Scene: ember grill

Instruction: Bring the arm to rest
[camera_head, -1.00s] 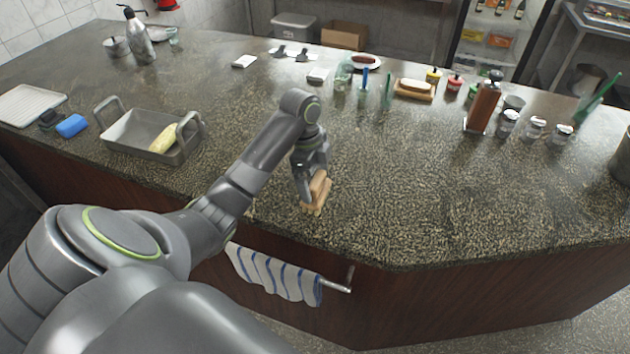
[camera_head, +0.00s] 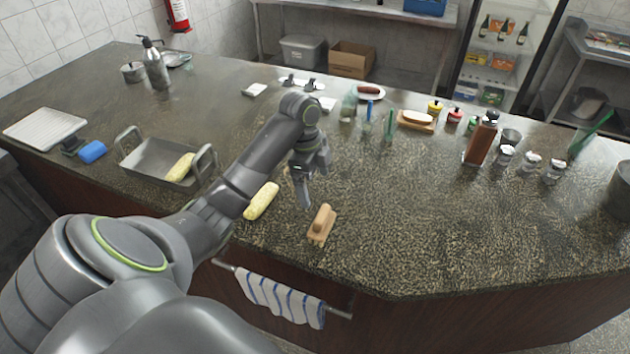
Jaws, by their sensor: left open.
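My left gripper (camera_head: 304,186) points down above the counter and is open with nothing between its fingers. My left arm reaches in from the lower left. A small wooden-looking tan brush or block with a handle (camera_head: 321,224) lies on the counter just in front and to the right of the gripper, apart from it. A yellow corn-like piece (camera_head: 261,201) lies on the counter left of the gripper, partly beside my forearm. My right gripper is not in view.
A metal pan (camera_head: 150,157) with another yellow piece (camera_head: 181,167) stands at the left, near a blue block (camera_head: 92,152). A striped towel (camera_head: 280,298) hangs on the front rail. Bottles, jars and a wooden board (camera_head: 415,126) stand at the back and right.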

